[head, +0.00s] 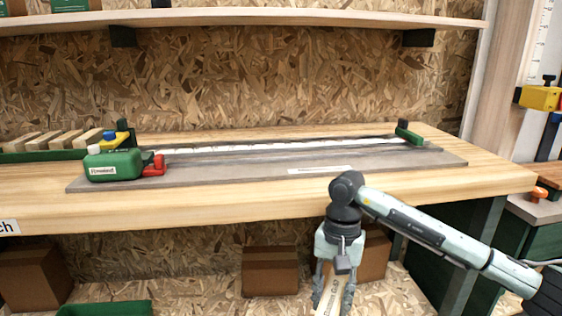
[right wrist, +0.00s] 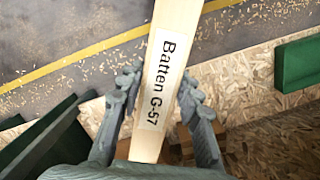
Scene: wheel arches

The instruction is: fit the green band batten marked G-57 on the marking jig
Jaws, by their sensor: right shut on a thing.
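The batten (right wrist: 160,95) is pale wood with a white label reading "Batten G-57"; no green band shows on its visible part. My right gripper (right wrist: 159,88) is shut on it, one finger along each side. In the head view the right gripper (head: 334,287) points down in front of the bench, below its top, and the batten's labelled part (head: 330,302) runs out of the bottom edge. The marking jig appears to be the long grey board (head: 240,176) on the bench, with a pale strip along it and a green stop (head: 409,134) at the right end. My left gripper is out of view.
Wooden pieces stand in a green rack (head: 45,154) further left. A shelf (head: 250,17) runs above. Cardboard boxes (head: 270,271) stand below the bench.

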